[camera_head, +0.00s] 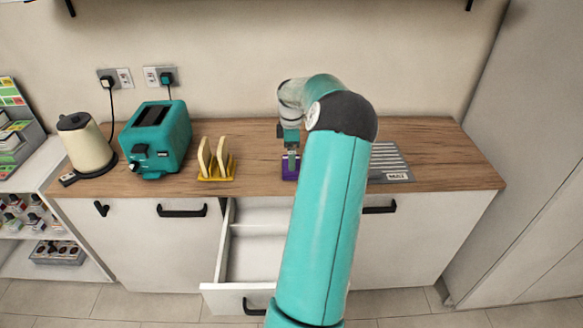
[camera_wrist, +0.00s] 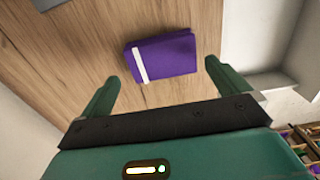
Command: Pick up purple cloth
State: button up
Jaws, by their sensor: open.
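The purple cloth (camera_wrist: 172,55) lies folded on the wooden countertop, with a white stripe along its left side in the wrist view. In the head view the cloth (camera_head: 290,169) shows only partly, below my gripper (camera_head: 291,162) and beside my arm, which covers part of the counter. In the wrist view my gripper (camera_wrist: 158,90) is open, its two green fingers spread on either side of the cloth's near edge. Nothing is between the fingertips, and the cloth lies beyond them.
A teal toaster (camera_head: 157,138), a toast rack (camera_head: 215,160) and a cream kettle (camera_head: 86,147) stand left on the counter. A grey ribbed board (camera_head: 390,163) lies right, partly behind my arm. An open drawer (camera_head: 245,258) juts out below the counter.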

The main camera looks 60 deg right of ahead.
notch_tip(320, 180, down, 5)
jog(key=shift+a+r, duration=0.1)
jog(key=c, duration=0.8)
jog(key=shift+r, duration=0.15)
jog(key=shift+r, duration=0.2)
jog(key=r, duration=0.3)
jog(key=shift+s+a+r, duration=0.15)
jog(key=shift+s+a, duration=0.05)
jog(key=shift+s, duration=0.05)
jog(key=s+a+r, duration=0.2)
jog(key=r, duration=0.1)
jog(key=s+a+r, duration=0.1)
jog(key=r, duration=0.1)
jog(key=shift+a+r, duration=0.15)
jog(key=s+a+r, duration=0.3)
jog(key=s+a, duration=0.3)
jog(key=shift+a+r, duration=0.35)
jog(key=shift+a, duration=0.05)
